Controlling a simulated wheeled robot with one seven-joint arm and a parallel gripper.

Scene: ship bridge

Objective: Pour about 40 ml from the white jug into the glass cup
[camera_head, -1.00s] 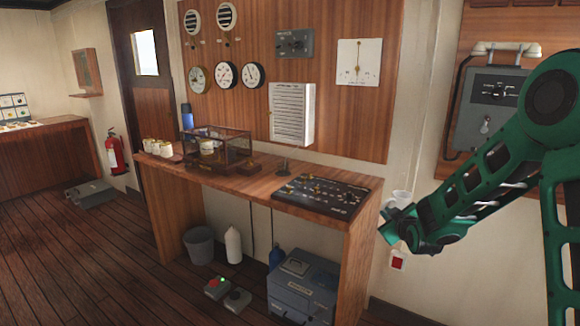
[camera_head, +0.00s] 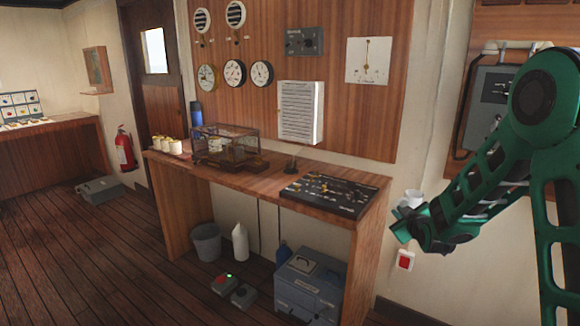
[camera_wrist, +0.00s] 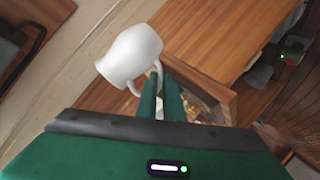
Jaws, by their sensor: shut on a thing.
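The white jug (camera_wrist: 128,54) hangs at the tips of my gripper (camera_wrist: 160,80) in the wrist view. The green fingers are shut on its handle (camera_wrist: 157,72). In the head view the jug (camera_head: 413,197) shows small and partly hidden behind my green gripper (camera_head: 402,230), to the right of the console. Whether the jug is upright or tilted, and what it holds, I cannot tell. I cannot make out a glass cup for certain in either view.
A wooden console (camera_head: 230,178) bears several cream cups (camera_head: 166,145), a glass case (camera_head: 222,148) and a black panel (camera_head: 328,194). Under it stand a grey bucket (camera_head: 206,243), a white bottle (camera_head: 240,242) and a grey box (camera_head: 311,287). The floor to the left is mostly clear.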

